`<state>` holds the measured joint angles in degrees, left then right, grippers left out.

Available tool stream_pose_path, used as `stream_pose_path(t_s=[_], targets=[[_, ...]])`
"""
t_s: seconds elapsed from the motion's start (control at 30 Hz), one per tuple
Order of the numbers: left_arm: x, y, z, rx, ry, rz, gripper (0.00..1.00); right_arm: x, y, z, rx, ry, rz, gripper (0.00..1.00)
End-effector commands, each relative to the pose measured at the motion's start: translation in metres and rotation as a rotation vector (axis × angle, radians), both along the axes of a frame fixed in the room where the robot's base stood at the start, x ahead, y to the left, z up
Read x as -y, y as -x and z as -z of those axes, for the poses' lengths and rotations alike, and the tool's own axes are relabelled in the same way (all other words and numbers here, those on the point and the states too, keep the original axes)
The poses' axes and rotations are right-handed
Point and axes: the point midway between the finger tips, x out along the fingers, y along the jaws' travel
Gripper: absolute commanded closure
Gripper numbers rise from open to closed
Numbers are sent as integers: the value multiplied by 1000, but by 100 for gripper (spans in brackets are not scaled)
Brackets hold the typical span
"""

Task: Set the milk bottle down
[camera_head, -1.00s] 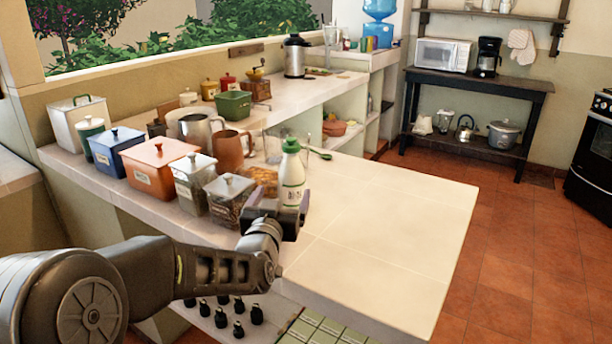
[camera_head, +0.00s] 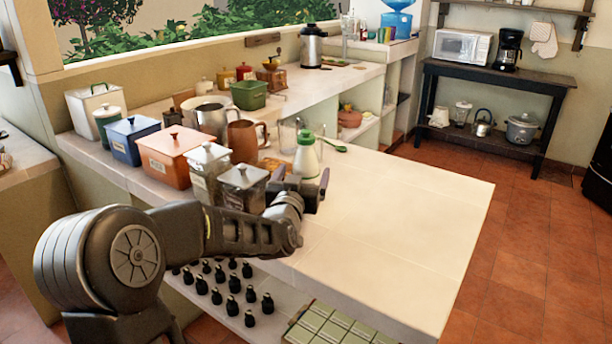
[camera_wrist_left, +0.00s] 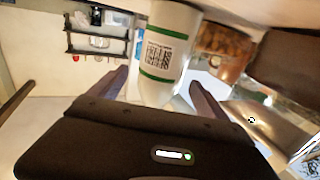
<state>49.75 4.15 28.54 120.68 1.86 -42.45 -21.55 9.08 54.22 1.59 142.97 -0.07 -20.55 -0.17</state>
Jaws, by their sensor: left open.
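The milk bottle (camera_head: 307,160) is white with a green cap and stands upright at the counter (camera_head: 390,220), near the jars. The gripper hides its base in the head view, so its contact with the counter does not show there. My left gripper (camera_head: 300,182) is open, with one finger to each side of the bottle's lower part. My right gripper is out of view.
A grey-lidded glass jar (camera_head: 243,188), an orange canister (camera_head: 170,155) and a brown jug (camera_head: 243,140) crowd the left of the counter. The counter to the right is bare.

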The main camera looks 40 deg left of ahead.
Motion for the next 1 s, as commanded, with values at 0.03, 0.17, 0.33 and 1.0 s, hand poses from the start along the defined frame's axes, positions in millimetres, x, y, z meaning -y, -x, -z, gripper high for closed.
stream_pose_path(t_s=[0.03, 0.17, 0.33, 1.0], targets=[[0, -1, 0, 0, 0, 0, 13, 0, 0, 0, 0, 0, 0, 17], [0, -1, 0, 0, -1, 0, 13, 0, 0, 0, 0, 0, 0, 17], [-1, -2, 0, 0, 0, 0, 13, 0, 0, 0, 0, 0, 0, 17], [-25, -55, 0, 0, 0, -1, 13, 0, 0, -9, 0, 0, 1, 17]])
